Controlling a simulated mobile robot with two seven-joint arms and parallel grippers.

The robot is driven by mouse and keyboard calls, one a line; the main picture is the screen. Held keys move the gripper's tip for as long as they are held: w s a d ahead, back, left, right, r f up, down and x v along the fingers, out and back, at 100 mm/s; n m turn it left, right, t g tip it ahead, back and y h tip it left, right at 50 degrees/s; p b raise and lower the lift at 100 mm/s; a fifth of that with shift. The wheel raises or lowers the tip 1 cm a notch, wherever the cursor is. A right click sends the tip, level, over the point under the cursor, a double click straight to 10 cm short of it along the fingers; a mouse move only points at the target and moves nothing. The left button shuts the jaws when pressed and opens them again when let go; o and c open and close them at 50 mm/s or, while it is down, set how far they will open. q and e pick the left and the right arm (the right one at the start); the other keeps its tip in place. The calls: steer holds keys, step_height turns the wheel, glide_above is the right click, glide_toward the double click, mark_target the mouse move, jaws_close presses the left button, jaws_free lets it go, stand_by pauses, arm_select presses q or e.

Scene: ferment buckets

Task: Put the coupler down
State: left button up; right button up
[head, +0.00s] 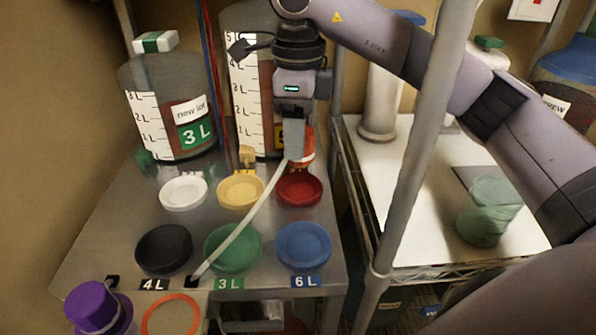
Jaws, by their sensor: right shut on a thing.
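My right gripper (297,150) points down above the back of the red dish (300,188), in front of the rear bucket (248,80). It is shut on the coupler at the upper end of a pale hose (240,227); the fingers hide most of the coupler. An orange-red part (308,145) shows just right of the fingers; I cannot tell whether it belongs to the coupler. The hose slants down left across the green dish (232,248) to the shelf's front edge near the 4L label (153,284). My left gripper is not in view.
The metal shelf (130,220) also holds white (183,192), yellow (240,190), black (163,249) and blue (304,246) dishes. A 3 L bucket (168,105) stands back left. A grey post (418,140) rises right of the shelf, before my arm.

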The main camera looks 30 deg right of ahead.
steer(key=shift+f, duration=3.4)
steer(key=shift+f, duration=0.15)
steer(key=o, duration=1.2)
steer(key=shift+c, duration=0.2)
step_height(320, 180, up, 12)
steer(key=shift+a+r+p, duration=0.1)
steer(key=shift+r+p, duration=0.05)
steer(key=shift+p, duration=0.55)
